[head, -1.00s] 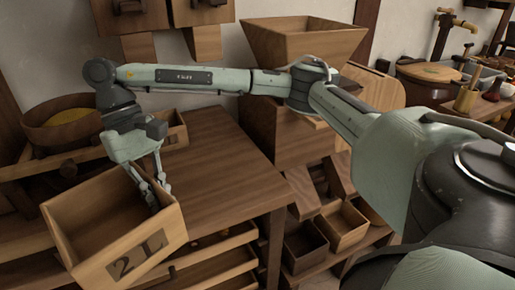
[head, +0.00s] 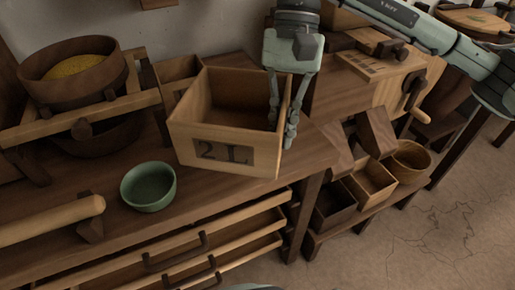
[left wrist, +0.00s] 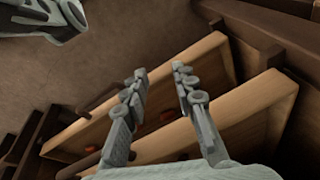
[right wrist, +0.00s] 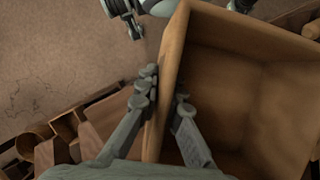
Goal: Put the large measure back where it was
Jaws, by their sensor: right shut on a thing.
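The large measure is a wooden open-topped box marked "2 L" (head: 215,148). It is over the bench top (head: 245,195) in the head view, slightly tilted; I cannot tell whether its base touches the bench. My right gripper (head: 283,125) is shut on its right side wall. In the right wrist view, the fingers (right wrist: 165,95) straddle the wall of the measure (right wrist: 172,45), and its inside looks empty.
A green bowl (head: 148,187) stands left of the measure. A smaller wooden box (head: 172,72) is behind it. A round sieve with yellow contents (head: 75,72) rests on a wooden frame at left. Several drawers (head: 225,240) stick out below. Small bins (head: 372,180) stand at lower right.

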